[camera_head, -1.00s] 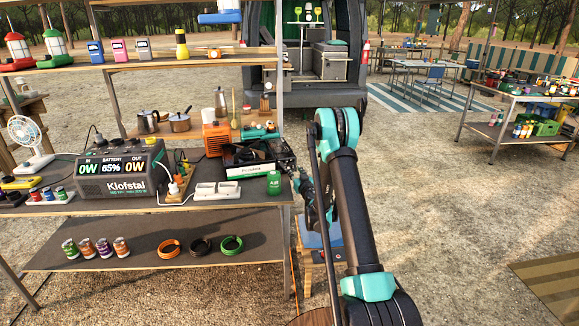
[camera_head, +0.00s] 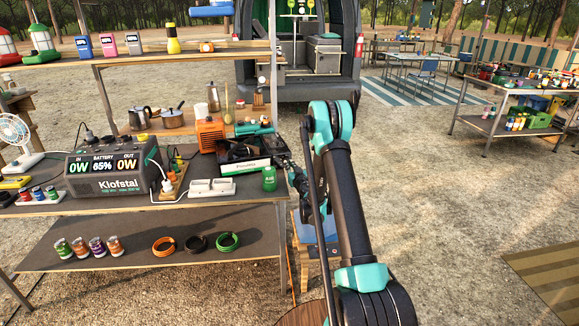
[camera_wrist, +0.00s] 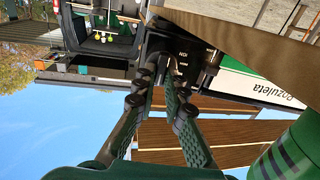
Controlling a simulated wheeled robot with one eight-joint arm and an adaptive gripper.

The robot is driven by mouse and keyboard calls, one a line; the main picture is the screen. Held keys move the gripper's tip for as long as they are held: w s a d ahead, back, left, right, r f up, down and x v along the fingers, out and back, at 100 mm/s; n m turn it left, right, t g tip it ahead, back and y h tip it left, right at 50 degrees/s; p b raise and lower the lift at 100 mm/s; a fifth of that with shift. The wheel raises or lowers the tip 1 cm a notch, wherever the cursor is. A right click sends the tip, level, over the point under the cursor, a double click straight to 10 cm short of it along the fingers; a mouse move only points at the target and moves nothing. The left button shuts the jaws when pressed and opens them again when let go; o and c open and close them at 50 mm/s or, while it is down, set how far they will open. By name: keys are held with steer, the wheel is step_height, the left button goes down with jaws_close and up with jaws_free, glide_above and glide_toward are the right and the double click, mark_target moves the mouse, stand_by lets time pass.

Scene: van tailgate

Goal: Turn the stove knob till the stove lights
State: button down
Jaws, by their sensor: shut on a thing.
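The black stove (camera_head: 232,150), with a white and green label strip, sits on the workbench at its right end. In the wrist view its dark side (camera_wrist: 158,42) and the label (camera_wrist: 265,84) show at an angle. My gripper (camera_head: 288,168) is at the stove's right end in the head view. In the wrist view my gripper (camera_wrist: 168,72) has its fingertips close together at the stove's dark side, closed on a small dark part that looks like the stove knob. No flame is visible.
A green can (camera_head: 269,180) stands just in front of the stove, and it looms close in the wrist view (camera_wrist: 290,155). A white power strip (camera_head: 212,188), an orange box (camera_head: 210,134) and the power station (camera_head: 113,170) share the bench. Open gravel lies to the right.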

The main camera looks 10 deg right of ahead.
steer(key=n, duration=1.6)
steer(key=f+n, duration=0.1)
steer(key=n, duration=0.7)
steer(key=shift+s+a, duration=0.1)
steer(key=shift+a, duration=0.25)
stand_by(0.4)
steer(key=c, duration=1.6)
jaws_free()
steer(key=shift+f, duration=0.1)
